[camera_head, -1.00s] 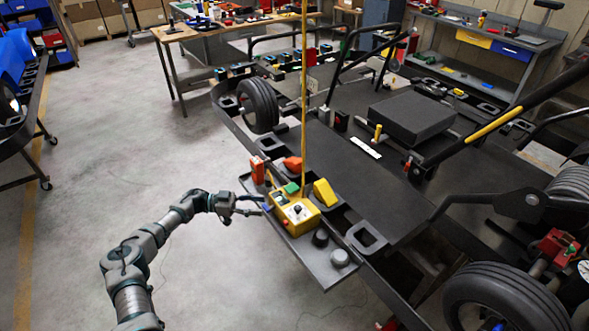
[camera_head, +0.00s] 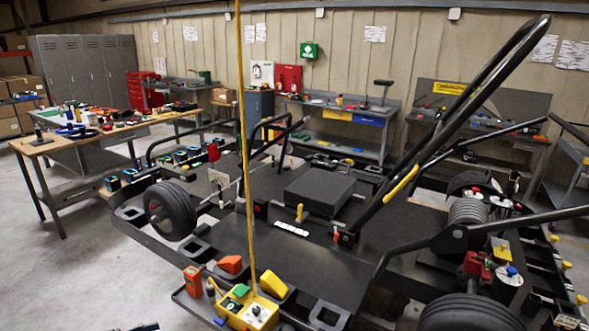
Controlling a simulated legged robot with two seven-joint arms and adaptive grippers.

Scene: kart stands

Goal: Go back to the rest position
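A small dark sliver at the bottom edge of the head view, left of the yellow control box (camera_head: 262,315), looks like the end of my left gripper (camera_head: 142,328). It is apart from the box, and the rest of the arm is out of view. I cannot see its fingers well enough to tell open from shut. My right gripper is not in view.
The kart stand with its dark frame (camera_head: 290,262) fills the middle and right. A yellow cable (camera_head: 242,130) hangs down to the control box. Wheels (camera_head: 170,210) stick out at its sides. A wooden workbench (camera_head: 75,137) stands at left. Grey floor (camera_head: 70,275) is open at lower left.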

